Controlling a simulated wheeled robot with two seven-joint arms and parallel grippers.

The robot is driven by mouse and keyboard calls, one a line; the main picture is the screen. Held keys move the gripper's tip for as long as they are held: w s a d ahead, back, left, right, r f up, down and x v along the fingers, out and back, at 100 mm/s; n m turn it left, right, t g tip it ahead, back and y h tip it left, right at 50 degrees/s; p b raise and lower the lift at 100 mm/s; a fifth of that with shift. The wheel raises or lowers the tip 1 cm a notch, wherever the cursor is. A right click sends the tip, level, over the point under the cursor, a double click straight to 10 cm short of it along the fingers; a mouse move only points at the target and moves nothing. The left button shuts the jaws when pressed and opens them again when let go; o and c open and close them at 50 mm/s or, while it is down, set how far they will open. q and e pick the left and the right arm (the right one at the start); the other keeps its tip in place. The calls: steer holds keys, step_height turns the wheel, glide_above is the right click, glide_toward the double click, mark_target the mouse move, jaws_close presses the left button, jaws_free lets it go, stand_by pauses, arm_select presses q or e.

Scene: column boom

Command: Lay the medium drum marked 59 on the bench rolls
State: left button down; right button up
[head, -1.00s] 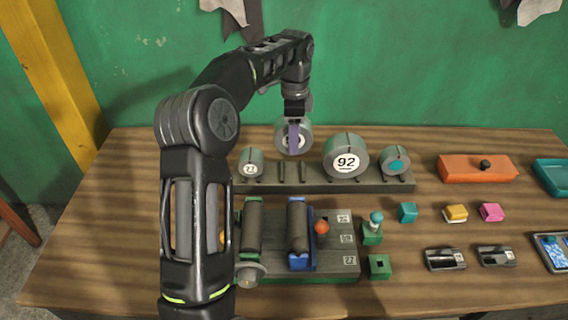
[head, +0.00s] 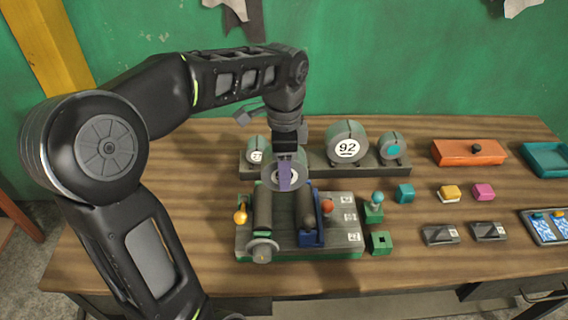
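My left gripper (head: 286,172) comes down from above and is shut on a grey drum (head: 268,174). A purple finger covers most of its white label, so I cannot read the number. The drum is held upright, above and just behind the far ends of the bench rolls, apparently clear of them. The bench rolls are two dark parallel cylinders, a left roll (head: 262,212) in a green mount and a right roll (head: 307,215) in a blue mount, on a grey bed (head: 340,238). My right gripper is out of view.
A rack (head: 323,164) behind holds a small drum (head: 256,150), a large drum marked 92 (head: 346,147) and a teal-faced drum (head: 392,149). A red knob (head: 327,206), yellow knob (head: 240,215) and teal-topped peg (head: 376,203) stand near the rolls.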

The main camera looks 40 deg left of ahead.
arm_select(q)
steer(key=shift+f, duration=0.15)
step_height(320, 180, down, 4)
steer(key=b, duration=0.3)
steer(key=shift+f+b, duration=0.85)
steer(key=shift+b, duration=0.1)
stand_by(0.5)
steer(key=shift+f, duration=0.15)
stand_by(0.3)
steer(key=shift+f+b, duration=0.4)
steer(key=shift+f, duration=0.25)
steer(key=shift+f, duration=0.15)
stand_by(0.3)
steer(key=shift+f+b, duration=0.6)
steer(key=shift+f, duration=0.15)
